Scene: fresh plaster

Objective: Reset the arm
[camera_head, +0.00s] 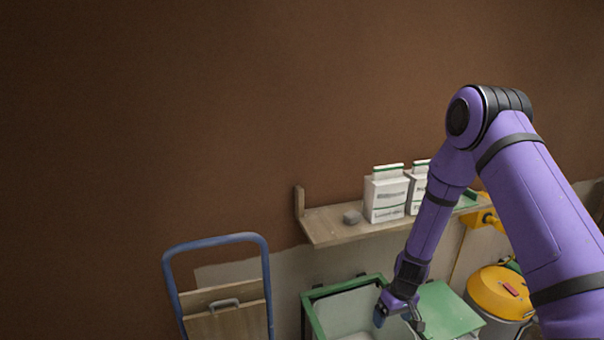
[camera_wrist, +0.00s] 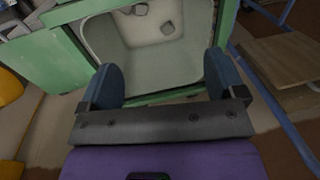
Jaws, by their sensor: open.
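My purple arm reaches down from the right in the head view, and my gripper (camera_head: 398,317) hangs at the front edge of a green-framed box (camera_head: 313,318) with a pale inside. In the wrist view my gripper (camera_wrist: 163,82) has its two blue fingers wide apart with nothing between them. I cannot tell from the views how far the fingertips are above the box.
A blue-framed trolley (camera_head: 170,280) stands at left. A yellow-lidded bin (camera_head: 499,291) and a green panel (camera_head: 446,309) are at right. The upper left is clear.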

